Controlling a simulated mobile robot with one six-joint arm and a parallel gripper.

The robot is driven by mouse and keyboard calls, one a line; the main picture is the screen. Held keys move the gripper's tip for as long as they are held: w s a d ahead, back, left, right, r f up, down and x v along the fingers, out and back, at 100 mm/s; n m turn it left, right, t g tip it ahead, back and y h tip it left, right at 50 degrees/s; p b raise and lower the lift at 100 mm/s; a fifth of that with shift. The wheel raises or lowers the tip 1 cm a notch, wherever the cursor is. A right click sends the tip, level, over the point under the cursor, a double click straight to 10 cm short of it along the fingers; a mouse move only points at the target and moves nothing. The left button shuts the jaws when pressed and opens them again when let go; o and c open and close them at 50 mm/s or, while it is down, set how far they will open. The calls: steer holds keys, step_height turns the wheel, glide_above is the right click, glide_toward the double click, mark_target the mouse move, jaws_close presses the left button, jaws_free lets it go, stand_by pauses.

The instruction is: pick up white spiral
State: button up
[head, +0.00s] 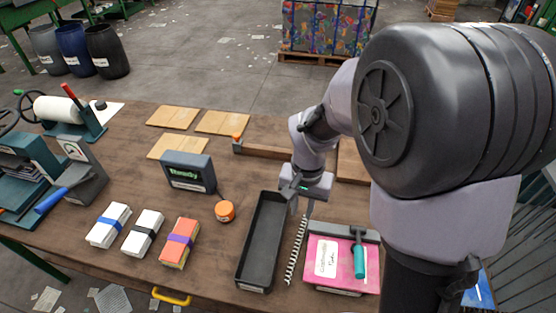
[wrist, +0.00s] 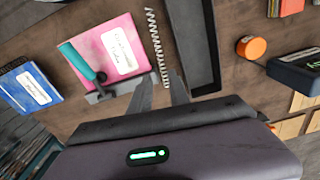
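The white spiral (head: 295,250) is a thin coil lying lengthwise on the brown table, between a black tray and a pink book. It also shows in the wrist view (wrist: 154,45), running from the top down toward my fingers. My gripper (head: 306,211) is above the table near the spiral's far end. In the wrist view its two fingers (wrist: 160,88) are apart, with nothing held, and the spiral's near end appears between them. I cannot tell the exact height of the fingertips above the spiral.
The black tray (head: 246,270) stands close on the spiral's left. The pink book (head: 318,278) with a teal-handled tool (head: 359,258) is close on its right. An orange round tin (head: 225,211), a dark display box (head: 188,172) and banded bundles (head: 143,233) lie farther left.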

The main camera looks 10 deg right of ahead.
steer(key=b, duration=0.5)
glide_above(297, 245)
step_height(297, 245, down, 13)
steer(key=shift+d+f, duration=0.15)
steer(key=shift+f, duration=0.05)
step_height(297, 245, down, 5)
steer(key=b, duration=0.3)
steer(key=shift+w+f, duration=0.1)
steer(key=shift+f, duration=0.1)
steer(key=shift+r, duration=0.15)
steer(key=shift+c, duration=0.6)
jaws_close()
